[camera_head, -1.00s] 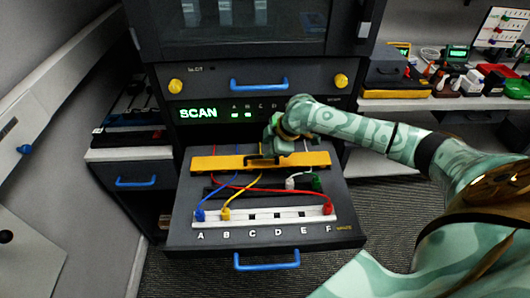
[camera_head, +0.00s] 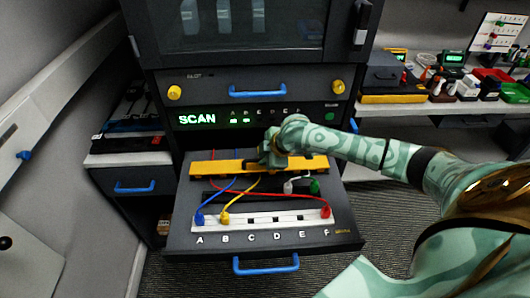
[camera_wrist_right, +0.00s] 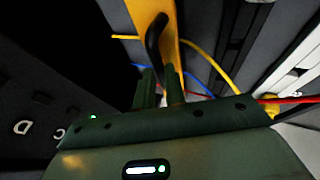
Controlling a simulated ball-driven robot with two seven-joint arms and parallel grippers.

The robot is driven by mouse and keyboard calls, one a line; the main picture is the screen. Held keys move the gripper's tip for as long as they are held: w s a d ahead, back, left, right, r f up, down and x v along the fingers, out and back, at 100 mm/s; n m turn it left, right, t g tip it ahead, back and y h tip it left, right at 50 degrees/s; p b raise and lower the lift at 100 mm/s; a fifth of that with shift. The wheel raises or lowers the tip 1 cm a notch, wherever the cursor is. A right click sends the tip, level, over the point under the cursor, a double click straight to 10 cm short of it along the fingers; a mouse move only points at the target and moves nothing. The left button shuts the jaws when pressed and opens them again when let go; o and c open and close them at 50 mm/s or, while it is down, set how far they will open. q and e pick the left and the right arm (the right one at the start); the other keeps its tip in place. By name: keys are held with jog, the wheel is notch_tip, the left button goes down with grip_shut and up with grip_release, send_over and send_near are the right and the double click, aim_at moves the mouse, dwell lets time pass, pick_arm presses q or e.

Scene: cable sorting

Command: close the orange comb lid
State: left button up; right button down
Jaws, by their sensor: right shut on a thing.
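The orange comb lid (camera_head: 226,168) is a long bar lying across the pulled-out drawer, behind the white socket strip (camera_head: 263,218). My right gripper (camera_head: 268,162) is over the lid's middle in the head view and hides its handle there. In the right wrist view, the black curved handle (camera_wrist_right: 155,34) rises from the orange lid (camera_wrist_right: 170,14) and runs down to the fingers of my right gripper (camera_wrist_right: 160,90). The gripper is shut on this handle, though the contact is partly hidden. My left gripper is not in view.
Blue (camera_head: 214,200), yellow (camera_head: 239,199) and red (camera_head: 290,197) cables run from under the lid to plugs at the strip. White (camera_head: 288,187) and green (camera_head: 314,187) plugs lie behind the strip. The lit SCAN panel (camera_head: 197,119) stands behind the drawer.

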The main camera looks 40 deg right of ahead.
jog(key=shift+s+a+f+t+p, duration=0.2)
jog(key=shift+s+t+p, duration=0.15)
jog(key=shift+t+p, duration=0.15)
jog(key=shift+s+f+h, duration=0.15)
jog(key=shift+f+h, duration=0.15)
jog(key=shift+a, duration=0.1)
jog(key=c, duration=1.5)
grip_release()
jog(key=shift+o, duration=0.2)
jog(key=shift+s+r+p, duration=0.25)
jog(key=shift+r+p, duration=0.05)
jog(key=shift+r, duration=0.15)
jog(key=p+v, duration=0.5)
jog(key=v, duration=1)
jog(key=shift+s+f, duration=0.15)
jog(key=shift+s, duration=0.3)
